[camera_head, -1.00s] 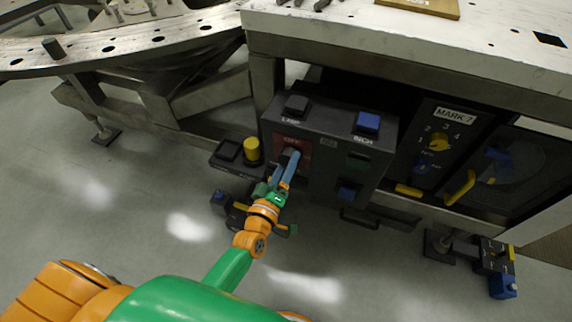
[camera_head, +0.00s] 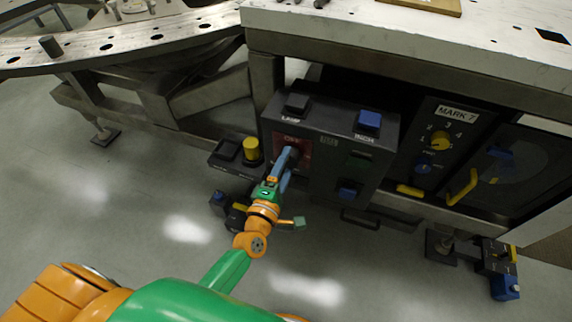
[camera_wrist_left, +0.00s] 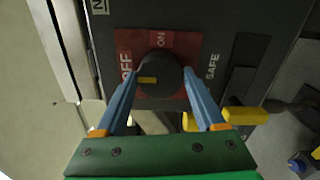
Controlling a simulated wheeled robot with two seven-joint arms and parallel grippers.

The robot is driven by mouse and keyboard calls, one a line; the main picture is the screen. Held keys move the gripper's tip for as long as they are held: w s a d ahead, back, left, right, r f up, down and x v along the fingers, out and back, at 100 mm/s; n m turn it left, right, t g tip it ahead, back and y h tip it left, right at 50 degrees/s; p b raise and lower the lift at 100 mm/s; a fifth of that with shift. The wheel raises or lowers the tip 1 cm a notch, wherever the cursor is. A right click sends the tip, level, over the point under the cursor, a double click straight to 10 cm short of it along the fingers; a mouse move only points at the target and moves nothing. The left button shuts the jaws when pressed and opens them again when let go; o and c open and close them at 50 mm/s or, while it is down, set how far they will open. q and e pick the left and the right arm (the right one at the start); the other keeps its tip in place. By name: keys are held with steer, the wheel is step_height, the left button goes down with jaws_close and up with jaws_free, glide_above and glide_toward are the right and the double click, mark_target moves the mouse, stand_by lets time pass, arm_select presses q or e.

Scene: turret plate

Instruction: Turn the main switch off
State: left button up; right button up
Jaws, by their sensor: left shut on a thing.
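The main switch is a round black knob (camera_wrist_left: 162,72) with a yellow mark on a red plate (camera_wrist_left: 187,44). In the left wrist view the mark sits on the knob's left side, toward the OFF lettering; ON is above and SAFE is to the right. My left gripper (camera_wrist_left: 160,76) has one blue finger on each side of the knob and is shut on it. In the head view my left gripper (camera_head: 291,154) reaches the red plate (camera_head: 304,152) on the dark control box (camera_head: 330,165) and hides most of the knob. My right gripper is not in view.
The box also carries a black LAMP button (camera_head: 297,103), a blue INCH button (camera_head: 368,121) and a lower blue button (camera_head: 348,191). A yellow button (camera_head: 251,149) stands to the left. The MARK 7 panel (camera_head: 440,150) is to the right, under the white tabletop (camera_head: 400,45).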

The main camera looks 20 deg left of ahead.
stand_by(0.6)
arm_select(q)
steer(key=o, duration=1.3)
steer(key=shift+o, duration=0.2)
steer(key=s, duration=0.7)
steer(key=shift+a, duration=0.1)
